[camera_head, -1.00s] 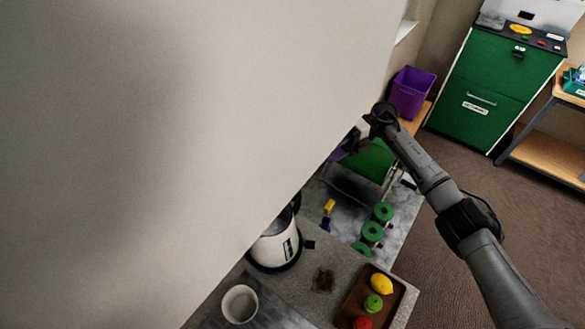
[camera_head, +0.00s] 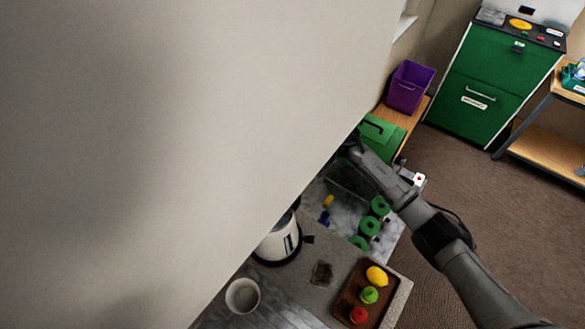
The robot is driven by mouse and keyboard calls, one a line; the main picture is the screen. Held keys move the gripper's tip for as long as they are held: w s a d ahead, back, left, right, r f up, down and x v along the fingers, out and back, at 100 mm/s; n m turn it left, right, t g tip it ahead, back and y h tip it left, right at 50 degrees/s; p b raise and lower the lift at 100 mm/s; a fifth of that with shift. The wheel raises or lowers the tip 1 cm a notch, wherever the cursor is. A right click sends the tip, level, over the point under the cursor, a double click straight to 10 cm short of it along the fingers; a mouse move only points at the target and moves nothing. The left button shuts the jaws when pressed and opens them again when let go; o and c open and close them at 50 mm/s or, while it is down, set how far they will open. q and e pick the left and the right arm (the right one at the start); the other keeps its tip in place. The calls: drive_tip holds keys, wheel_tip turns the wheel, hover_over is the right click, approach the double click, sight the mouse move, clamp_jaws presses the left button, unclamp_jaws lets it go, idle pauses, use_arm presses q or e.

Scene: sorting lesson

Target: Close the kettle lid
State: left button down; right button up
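The white kettle (camera_head: 275,246) with a black base stands on the grey counter, low in the middle of the head view. A large pale surface cuts off its upper left side. A small black part (camera_head: 296,204) shows at its top; I cannot tell whether the lid is open or shut. My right arm comes in from the lower right, and its gripper end (camera_head: 352,147) is beyond the kettle, up and to the right of it. The gripper is partly hidden by the pale surface, so its fingers do not show clearly. My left gripper is not in view.
The pale surface (camera_head: 180,130) fills the left. A white cup (camera_head: 242,296) stands near the kettle. A brown tray (camera_head: 346,309) holds fruit. Several green discs (camera_head: 369,226), a green box (camera_head: 384,134) and a purple bin (camera_head: 408,88) lie beyond. Open carpet is at the right.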

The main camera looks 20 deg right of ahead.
drive_tip(key=shift+c, duration=0.6)
clamp_jaws()
